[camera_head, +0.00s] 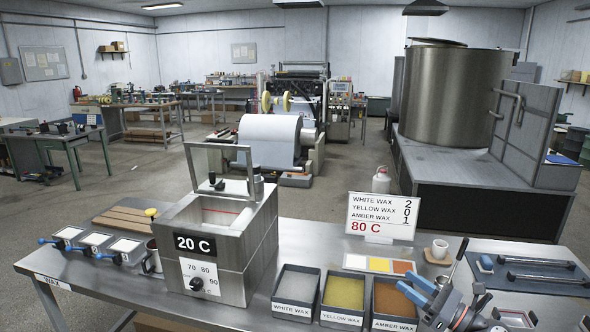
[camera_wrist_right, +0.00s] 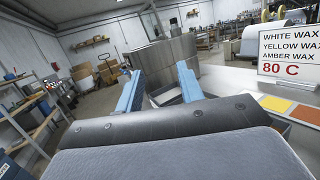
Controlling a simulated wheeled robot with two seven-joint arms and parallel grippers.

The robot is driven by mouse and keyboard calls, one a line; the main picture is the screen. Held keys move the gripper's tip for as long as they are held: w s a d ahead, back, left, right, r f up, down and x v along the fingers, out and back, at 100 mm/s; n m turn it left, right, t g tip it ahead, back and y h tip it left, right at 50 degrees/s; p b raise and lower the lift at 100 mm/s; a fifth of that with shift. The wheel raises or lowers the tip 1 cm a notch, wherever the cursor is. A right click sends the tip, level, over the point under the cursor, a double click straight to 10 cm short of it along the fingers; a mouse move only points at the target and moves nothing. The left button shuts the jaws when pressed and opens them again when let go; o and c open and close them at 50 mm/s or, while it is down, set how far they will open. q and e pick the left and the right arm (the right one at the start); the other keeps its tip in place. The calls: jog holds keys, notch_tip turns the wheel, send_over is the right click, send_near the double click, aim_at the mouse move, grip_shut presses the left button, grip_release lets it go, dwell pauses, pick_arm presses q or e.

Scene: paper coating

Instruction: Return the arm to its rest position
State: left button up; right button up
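My right gripper (camera_head: 414,287) is at the front right of the steel table (camera_head: 125,289), above and beside the amber wax bin (camera_head: 395,324). Its two blue fingers overlap the bin's right side in the head view. In the right wrist view the gripper (camera_wrist_right: 158,82) has its fingers well apart with nothing held between them. The right forearm drops out of the bottom of the head view. My left arm and gripper do not show.
The wax heater (camera_head: 232,255), marked 20 C, stands left with its lid raised. White (camera_head: 296,288) and yellow (camera_head: 343,292) wax bins stand beside the amber one.

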jog(key=s+d+f+m+t+h, duration=0.1)
jog(key=s+f+m+h, duration=0.35)
jog(key=m, duration=0.65)
jog(key=s+d+f+m+h, duration=0.1)
jog(key=d+f+m+h, duration=0.1)
jog(key=f+m+h, duration=0.65)
jog(key=s+d+f+m+t+h, duration=0.1)
jog(key=s+f+m+h, duration=0.2)
jog(key=m, duration=0.9)
jog(key=s+a+f+m+g, duration=0.3)
jog(key=s+f+m+g, duration=0.15)
jog(key=s, duration=0.35)
jog(key=s+a+f+m+g+y, duration=0.1)
jog(key=s+a+f+m+g, duration=0.3)
jog(key=s, duration=0.3)
jog(key=s+a+f+m+g, duration=0.3)
jog(key=s+f+g, duration=0.25)
jog(key=s, duration=0.25)
jog(key=s+a+x, duration=0.1)
jog(key=x, duration=1.1)
jog(key=s+a+f+x, duration=0.1)
jog(key=s+x, duration=0.1)
jog(key=x, duration=0.9)
jog(key=s+f, duration=0.3)
jog(key=f, duration=0.7)
jog(key=s+f, duration=0.4)
jog(key=f, duration=0.7)
jog(key=shift+a+f+n+g+y, duration=0.15)
jog(key=shift+a+n+g+y, duration=0.15)
jog(key=shift+a+g+y, duration=0.15)
